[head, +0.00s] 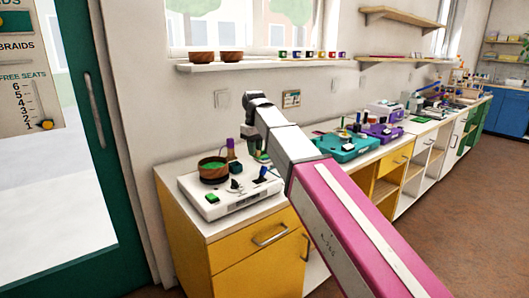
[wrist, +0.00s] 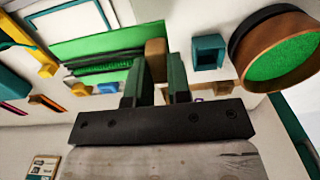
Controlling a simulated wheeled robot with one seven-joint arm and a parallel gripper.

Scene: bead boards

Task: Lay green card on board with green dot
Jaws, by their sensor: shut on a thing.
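My gripper (wrist: 158,88) is shut, its two dark fingers around a brown block (wrist: 156,52). This block appears to be the end of the green card (wrist: 105,42), which stretches left from the fingers in the wrist view. In the head view my gripper (head: 260,155) is over the back right of the nearest white board (head: 230,207), and the card cannot be made out clearly there. A small green mark or block (head: 211,198) shows at that board's front left; I cannot tell whether it is the green dot.
A wooden bowl of green beads (head: 213,170) stands on the white board, close right in the wrist view (wrist: 285,55). A small teal holder (wrist: 208,52) is between bowl and fingers. A teal board (head: 345,148) and a purple board (head: 385,132) stand farther along the counter.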

